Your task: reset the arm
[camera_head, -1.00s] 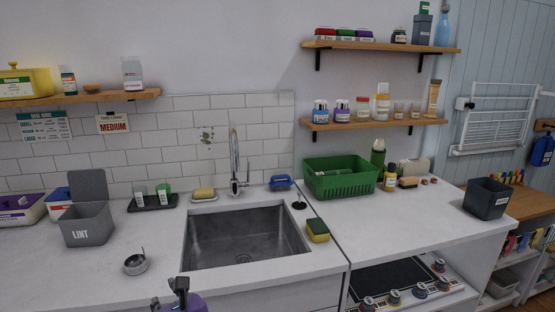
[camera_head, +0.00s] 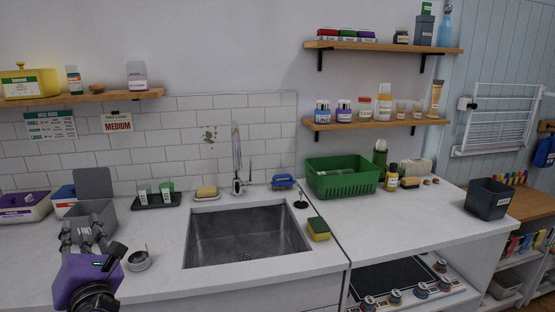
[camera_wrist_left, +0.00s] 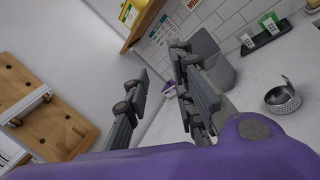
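My left gripper (camera_head: 84,232) has a purple body and dark grey fingers. In the head view it is at the lower left, in front of the grey LINT bin (camera_head: 101,216), and covers part of that bin's front. In the left wrist view the two fingers of the left gripper (camera_wrist_left: 160,62) stand apart with nothing between them. I cannot tell whether they touch the bin. My right gripper is in neither view.
A small metal strainer cup (camera_head: 140,259) stands just right of the left gripper. The sink (camera_head: 248,240) is in the middle, with a yellow-green sponge (camera_head: 318,229) at its right. A green basket (camera_head: 342,184) and dark bin (camera_head: 488,199) stand farther right. The right counter's front is clear.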

